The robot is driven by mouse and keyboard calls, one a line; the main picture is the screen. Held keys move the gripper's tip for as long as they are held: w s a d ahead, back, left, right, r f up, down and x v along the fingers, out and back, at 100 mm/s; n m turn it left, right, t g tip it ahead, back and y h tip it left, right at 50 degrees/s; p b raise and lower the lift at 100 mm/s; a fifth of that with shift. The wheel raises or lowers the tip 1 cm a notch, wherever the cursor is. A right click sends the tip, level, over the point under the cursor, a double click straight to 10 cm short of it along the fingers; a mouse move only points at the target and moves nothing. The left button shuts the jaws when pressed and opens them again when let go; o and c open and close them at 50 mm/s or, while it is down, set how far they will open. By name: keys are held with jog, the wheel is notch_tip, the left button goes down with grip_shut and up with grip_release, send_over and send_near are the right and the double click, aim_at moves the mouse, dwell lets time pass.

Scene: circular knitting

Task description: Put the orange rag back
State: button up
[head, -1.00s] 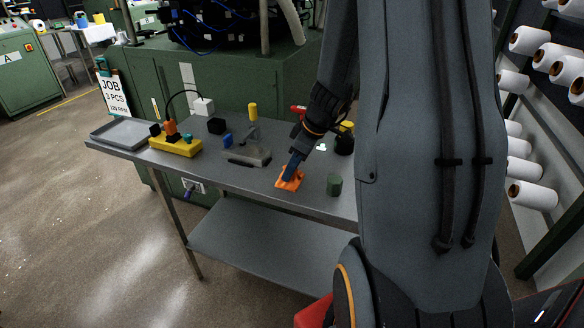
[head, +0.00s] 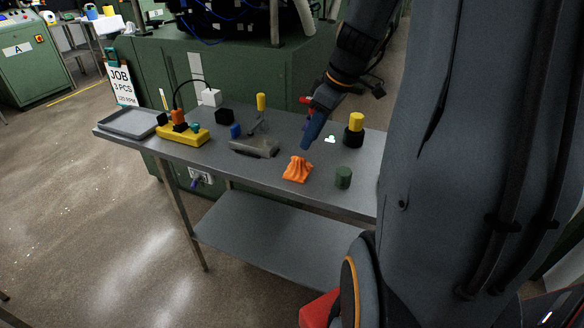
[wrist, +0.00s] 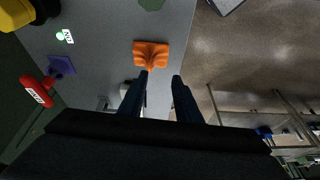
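The orange rag (head: 297,170) lies crumpled on the grey workbench (head: 330,195), near its front edge. In the wrist view the rag (wrist: 151,52) is spread out with a gathered fold, just beyond the fingertips. My gripper (head: 305,147) is above and slightly behind the rag, pointing down. In the wrist view its two fingers (wrist: 160,77) stand apart with nothing between them. The rag looks free of the gripper.
A dark green cylinder (head: 343,177) stands right of the rag. A grey metal tool (head: 254,147) lies to its left. A yellow-topped black item (head: 354,131), a yellow power strip (head: 183,136) and an empty grey tray (head: 133,122) are also on the bench.

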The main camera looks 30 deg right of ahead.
jog(key=s+a+f+m+g+h, duration=0.1)
jog(key=s+a+f+m, duration=0.2)
jog(key=s+a, duration=0.2)
jog(key=s+a+f+m+g+h, duration=0.1)
jog(key=s+a+f+m, duration=0.2)
jog(key=a, duration=0.8)
jog(key=shift+s+f+m+h, duration=0.3)
jog(key=shift+s+m, duration=0.1)
jog(key=shift+s, duration=0.85)
